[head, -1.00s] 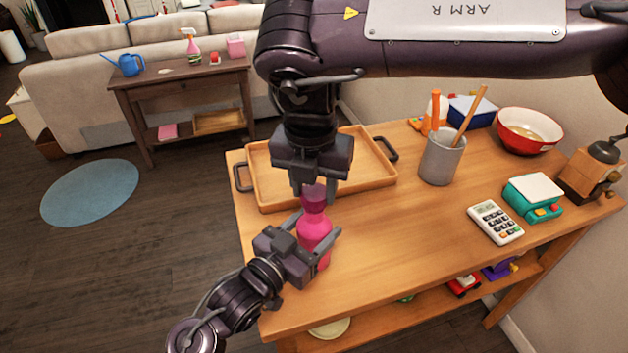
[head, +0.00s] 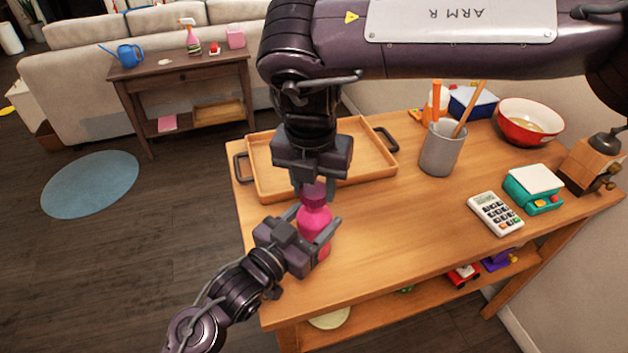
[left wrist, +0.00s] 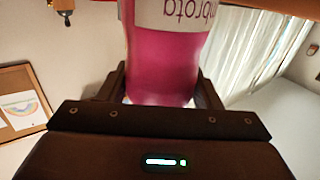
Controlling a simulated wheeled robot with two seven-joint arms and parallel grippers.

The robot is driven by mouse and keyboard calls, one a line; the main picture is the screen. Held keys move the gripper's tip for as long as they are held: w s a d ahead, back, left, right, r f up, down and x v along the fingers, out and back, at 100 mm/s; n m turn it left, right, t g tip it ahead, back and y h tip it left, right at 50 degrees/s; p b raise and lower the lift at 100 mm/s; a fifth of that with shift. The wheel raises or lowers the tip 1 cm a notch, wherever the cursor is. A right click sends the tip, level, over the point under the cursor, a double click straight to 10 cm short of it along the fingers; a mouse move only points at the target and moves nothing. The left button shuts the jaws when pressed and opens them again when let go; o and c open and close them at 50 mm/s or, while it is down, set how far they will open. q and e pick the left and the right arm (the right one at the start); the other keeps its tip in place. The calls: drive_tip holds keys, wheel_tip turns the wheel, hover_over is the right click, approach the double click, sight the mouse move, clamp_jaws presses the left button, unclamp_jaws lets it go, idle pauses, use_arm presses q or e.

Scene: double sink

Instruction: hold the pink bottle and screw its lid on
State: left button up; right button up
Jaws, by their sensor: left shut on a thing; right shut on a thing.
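The pink bottle (head: 315,222) is upright over the table's front left part, in front of the tray. My left gripper (head: 316,226) is shut around its body from the lower left. In the left wrist view the bottle (left wrist: 162,70) fills the space between the fingers (left wrist: 162,92), with its white label showing upside down. The darker purple-pink lid (head: 314,193) is directly above the bottle, at its top. My right gripper (head: 312,182) points down from above, shut on the lid and partly hiding it. I cannot tell whether the lid sits fully on the neck.
A wooden tray (head: 262,187) with dark handles lies just behind the grippers. A grey utensil cup (head: 441,150), calculator (head: 495,213), teal scale (head: 533,188), red bowl (head: 529,125) and coffee grinder (head: 593,168) stand to the right. The tabletop (head: 400,225) between is clear.

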drive_tip(key=shift+f, duration=0.55)
use_arm(q)
clamp_jaws()
use_arm(e)
drive_tip(key=m, duration=0.9)
drive_tip(key=shift+w+g+h, duration=0.1)
drive_tip(key=shift+g+h, duration=0.3)
drive_tip(key=m, duration=0.7)
drive_tip(key=shift+a+g, duration=0.1)
drive_tip(key=shift+g, duration=0.3)
drive_tip(key=m, duration=0.4)
drive_tip(key=shift+w+m+g, duration=0.1)
drive_tip(key=shift+m+g, duration=0.2)
drive_tip(key=shift+m, duration=0.1)
drive_tip(key=m, duration=0.6)
drive_tip(key=shift+m+y, duration=0.3)
drive_tip(key=shift+m, duration=0.1)
drive_tip(key=m, duration=0.4)
drive_tip(key=shift+g+y, duration=0.3)
drive_tip(key=m, duration=0.4)
